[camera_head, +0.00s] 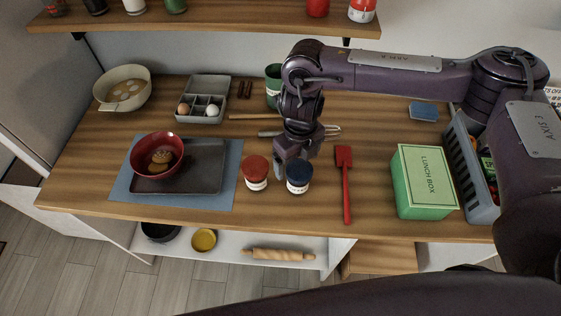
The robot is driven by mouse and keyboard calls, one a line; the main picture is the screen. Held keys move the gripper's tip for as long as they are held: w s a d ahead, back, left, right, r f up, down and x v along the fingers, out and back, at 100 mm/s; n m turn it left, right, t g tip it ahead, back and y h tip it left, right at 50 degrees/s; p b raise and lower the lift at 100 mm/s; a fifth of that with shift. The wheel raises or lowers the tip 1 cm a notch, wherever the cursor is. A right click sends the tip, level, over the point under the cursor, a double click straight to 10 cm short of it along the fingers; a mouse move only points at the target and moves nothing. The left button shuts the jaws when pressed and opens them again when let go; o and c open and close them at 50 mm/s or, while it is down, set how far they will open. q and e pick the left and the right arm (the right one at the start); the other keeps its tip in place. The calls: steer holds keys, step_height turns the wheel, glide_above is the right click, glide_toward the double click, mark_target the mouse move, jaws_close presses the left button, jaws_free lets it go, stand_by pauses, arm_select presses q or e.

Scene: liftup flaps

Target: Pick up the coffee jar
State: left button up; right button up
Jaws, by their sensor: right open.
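Two small jars stand upright side by side near the front edge of the counter: a jar with a red lid (256,172) and a jar with a dark blue lid (299,178). Their labels are too small to read, so I cannot tell which is the coffee jar. My right gripper (288,163) points down at the blue-lidded jar, open. One finger shows at the left of that lid, between the two jars. Whether it touches the jar I cannot tell. My left gripper is not in view.
A red spatula (346,185) and a green lunch box (424,180) lie to the right, with a grey crate (468,165) beyond. A dark tray (205,182) with a red bowl (157,155) is at left. A shelf (200,14) hangs above the back.

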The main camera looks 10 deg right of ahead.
mark_target(300, 170)
steer(key=shift+w, duration=0.2)
steer(key=shift+f, duration=0.3)
steer(key=shift+s+d+f+p, duration=0.2)
steer(key=shift+s+f+p, duration=0.25)
steer(key=shift+f+p, duration=0.25)
steer(key=shift+s+d+f+p, duration=0.1)
steer(key=shift+s+f+p, duration=0.05)
steer(key=shift+f+p, duration=0.35)
steer(key=shift+s+d+f+p, duration=0.15)
steer(key=shift+f+p, duration=0.25)
steer(key=shift+f, duration=0.2)
step_height(300, 170, down, 2)
steer(key=shift+w+a+f, duration=0.15)
steer(key=shift+f, duration=0.5)
steer(key=c, duration=0.8)
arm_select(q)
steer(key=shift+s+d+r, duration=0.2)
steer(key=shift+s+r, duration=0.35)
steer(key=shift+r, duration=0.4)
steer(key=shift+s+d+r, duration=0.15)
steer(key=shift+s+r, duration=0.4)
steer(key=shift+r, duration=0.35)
arm_select(e)
steer(key=c, duration=0.4)
